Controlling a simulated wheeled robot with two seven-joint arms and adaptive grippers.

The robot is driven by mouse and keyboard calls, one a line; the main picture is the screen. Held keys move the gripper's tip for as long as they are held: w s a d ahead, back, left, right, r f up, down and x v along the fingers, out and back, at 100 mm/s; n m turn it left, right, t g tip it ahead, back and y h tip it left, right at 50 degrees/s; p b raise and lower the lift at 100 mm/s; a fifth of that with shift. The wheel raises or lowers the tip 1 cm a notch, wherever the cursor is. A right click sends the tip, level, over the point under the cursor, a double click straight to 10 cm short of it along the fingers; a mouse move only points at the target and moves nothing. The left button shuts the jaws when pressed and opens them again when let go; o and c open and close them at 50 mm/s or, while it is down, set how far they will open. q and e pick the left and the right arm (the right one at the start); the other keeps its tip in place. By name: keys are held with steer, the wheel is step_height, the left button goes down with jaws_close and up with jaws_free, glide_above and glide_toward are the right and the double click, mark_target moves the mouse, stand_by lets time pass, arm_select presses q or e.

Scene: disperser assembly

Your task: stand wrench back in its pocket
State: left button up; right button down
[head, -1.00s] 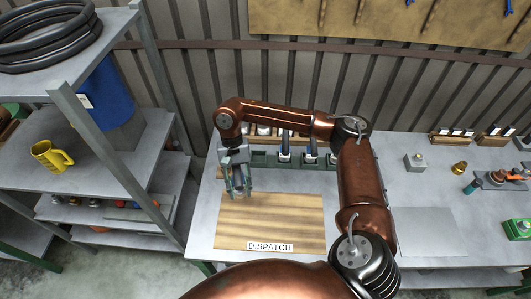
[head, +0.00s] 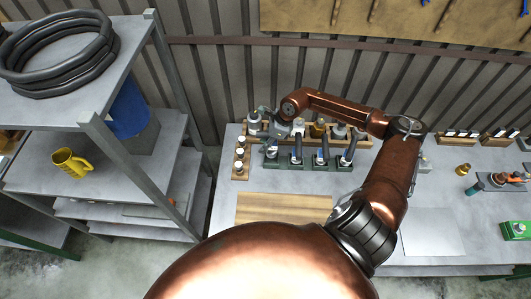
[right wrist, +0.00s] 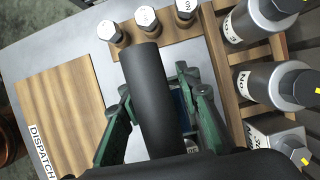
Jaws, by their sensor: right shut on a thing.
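My right gripper (head: 273,138) is at the left end of the green tool rack (head: 310,165) at the back of the bench. In the right wrist view its green fingers (right wrist: 155,88) are closed on both sides of a thick dark cylinder, which looks like the wrench's handle (right wrist: 150,85). Several other dark-handled tools (head: 322,155) stand in the rack to the right. My left gripper is not in view.
The wooden dispatch board (head: 280,207) in front is bare. A shelf (head: 110,150) stands at the left.

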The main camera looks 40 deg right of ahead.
steer(key=shift+d+f+p, duration=0.1)
steer(key=shift+f+p, duration=0.35)
steer(key=shift+f, duration=2.8)
steer(key=shift+s, duration=0.1)
steer(key=c, duration=1.4)
jaws_free()
steer(key=shift+f, duration=0.15)
steer(key=shift+c, duration=0.2)
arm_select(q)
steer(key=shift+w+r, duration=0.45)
arm_select(e)
steer(key=shift+r, duration=0.25)
arm_select(q)
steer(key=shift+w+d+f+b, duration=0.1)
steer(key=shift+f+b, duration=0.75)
steer(key=shift+b, duration=0.1)
arm_select(e)
steer(key=v, duration=1.2)
steer(key=shift+f, duration=0.1)
